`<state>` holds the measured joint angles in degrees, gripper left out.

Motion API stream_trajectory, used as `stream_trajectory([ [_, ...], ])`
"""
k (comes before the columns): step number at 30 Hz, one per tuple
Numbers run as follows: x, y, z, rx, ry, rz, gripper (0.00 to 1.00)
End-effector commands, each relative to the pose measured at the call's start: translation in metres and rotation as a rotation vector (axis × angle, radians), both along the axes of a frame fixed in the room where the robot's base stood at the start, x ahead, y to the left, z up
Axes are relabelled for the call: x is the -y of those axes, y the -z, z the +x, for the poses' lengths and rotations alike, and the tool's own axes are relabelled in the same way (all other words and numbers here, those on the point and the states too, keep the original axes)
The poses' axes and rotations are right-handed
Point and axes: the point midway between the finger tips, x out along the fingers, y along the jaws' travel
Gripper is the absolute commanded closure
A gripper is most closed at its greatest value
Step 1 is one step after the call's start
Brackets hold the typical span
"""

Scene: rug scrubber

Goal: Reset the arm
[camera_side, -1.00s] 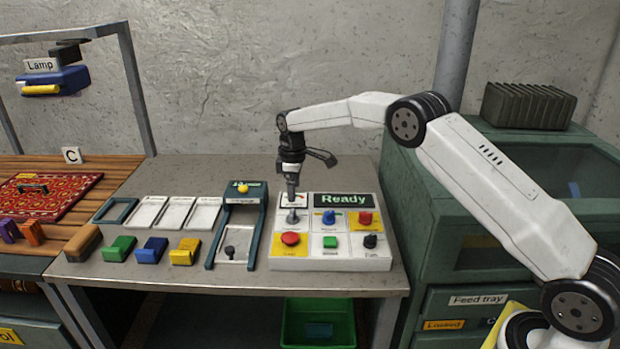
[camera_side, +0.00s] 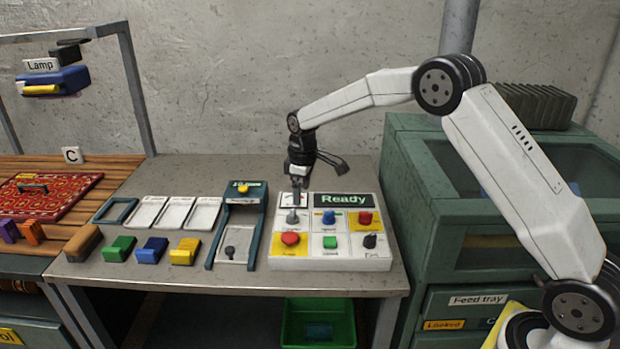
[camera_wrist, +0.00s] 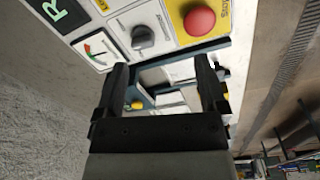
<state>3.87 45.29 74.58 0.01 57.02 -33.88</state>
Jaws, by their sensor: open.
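My gripper (camera_side: 297,192) hangs pointing down at the upper left of the white control panel (camera_side: 330,262), close to the grey knob (camera_side: 292,216). In the wrist view my gripper (camera_wrist: 162,75) shows two dark fingers standing apart with nothing between them. The grey knob also shows there (camera_wrist: 143,37), beyond the fingertips, next to a dial gauge (camera_wrist: 95,50). From the side, the fingertips overlap the gauge, and I cannot tell whether they touch the panel. My arm reaches in from the right, bent high at the elbow.
The panel carries a "Ready" display (camera_side: 343,200), a red button (camera_side: 290,238) and other controls. Left of it stand a dark-framed holder (camera_side: 243,215), empty white trays (camera_side: 174,212) and coloured blocks (camera_side: 151,250). A green cabinet (camera_side: 420,215) stands right.

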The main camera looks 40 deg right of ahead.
Motion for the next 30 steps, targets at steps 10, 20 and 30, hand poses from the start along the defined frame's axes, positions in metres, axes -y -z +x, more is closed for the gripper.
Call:
stream_trajectory([
  [10,-0.014,-0.012,-0.063,0.049,0.142,0.009,0.09],
  [20,-0.025,-0.013,-0.134,0.097,0.277,0.027,0.09],
  [30,-0.034,-0.006,-0.218,0.142,0.414,0.053,0.09],
])
